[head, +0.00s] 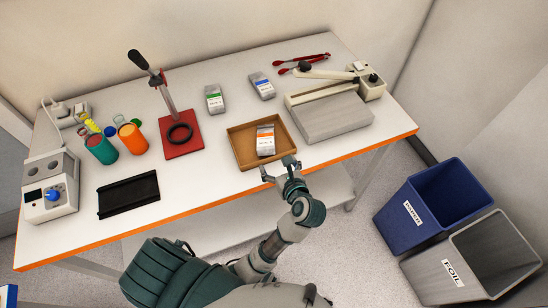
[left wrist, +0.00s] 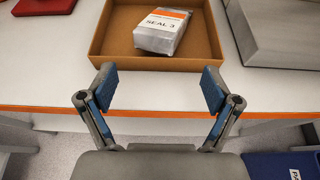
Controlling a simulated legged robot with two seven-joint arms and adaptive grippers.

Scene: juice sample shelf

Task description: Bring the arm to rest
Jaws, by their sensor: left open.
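My left gripper (head: 280,172) is at the front edge of the white table (head: 225,165), just in front of a brown tray (head: 239,158). In the left wrist view its two blue-padded fingers (left wrist: 159,90) are spread apart with nothing between them. An orange-and-white packet (head: 265,141) lies in the tray, apart from the fingers. In the left wrist view the packet (left wrist: 162,32) lies beyond the fingertips and its label reads SEAL 3. My right gripper is not in view.
A grey sealer (head: 330,117) stands right of the tray. A red press stand (head: 180,142) is to the left, with two more packets (head: 214,100) behind. A blue paper bin (head: 408,220) and a grey foil bin (head: 440,268) stand on the floor at right.

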